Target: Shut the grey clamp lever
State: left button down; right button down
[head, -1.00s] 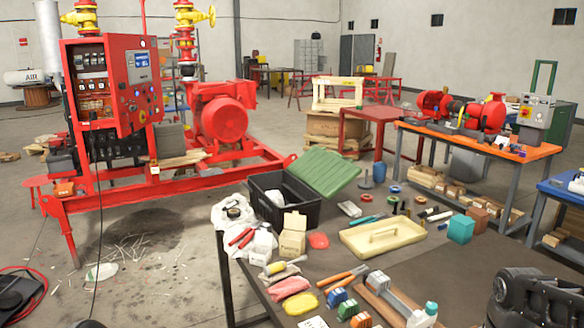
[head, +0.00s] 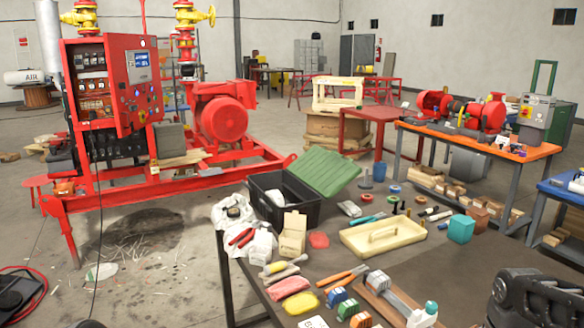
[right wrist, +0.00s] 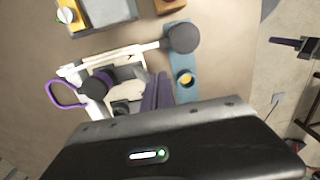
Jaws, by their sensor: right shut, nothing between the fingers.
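In the right wrist view, a pale metal clamp mechanism lies across the middle. A pale rod ends in a round dark grey knob (right wrist: 183,38); I take it for the clamp lever, though I cannot tell how far it is closed. A second dark round part (right wrist: 95,86) sits on the mechanism's left, beside a purple loop (right wrist: 62,94). My right gripper (right wrist: 156,88) shows as narrow dark purplish fingers, close together, overlapping the mechanism below the knob. Contact cannot be told. I cannot clearly pick out the clamp in the head view. My left gripper is not in view.
A teal strip with a yellow spot (right wrist: 185,79) lies under the knob. In the head view, the dark table (head: 420,268) holds a cream tray (head: 352,240), a black crate (head: 268,212), tools and coloured blocks. A bulky black shape (head: 535,302) fills the lower right corner.

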jog(key=shift+f+b, duration=0.8)
jog(key=shift+f, duration=0.6)
jog(key=shift+d, duration=0.1)
jog(key=shift+w+d+p, duration=0.4)
jog(key=shift+w+d, duration=0.1)
jog(key=shift+d, duration=0.35)
jog(key=shift+w+d+p, duration=0.35)
jog(key=shift+w+d, duration=0.1)
jog(key=shift+d, duration=0.4)
jog(key=shift+s+a+r+p, duration=0.1)
jog(key=shift+a+r+p, duration=0.1)
jog(key=shift+r+p, duration=1.15)
jog(key=shift+s+a+r+p, duration=0.15)
jog(key=shift+r+p, duration=0.8)
jog(key=shift+r, duration=0.75)
jog(key=shift+w, duration=0.1)
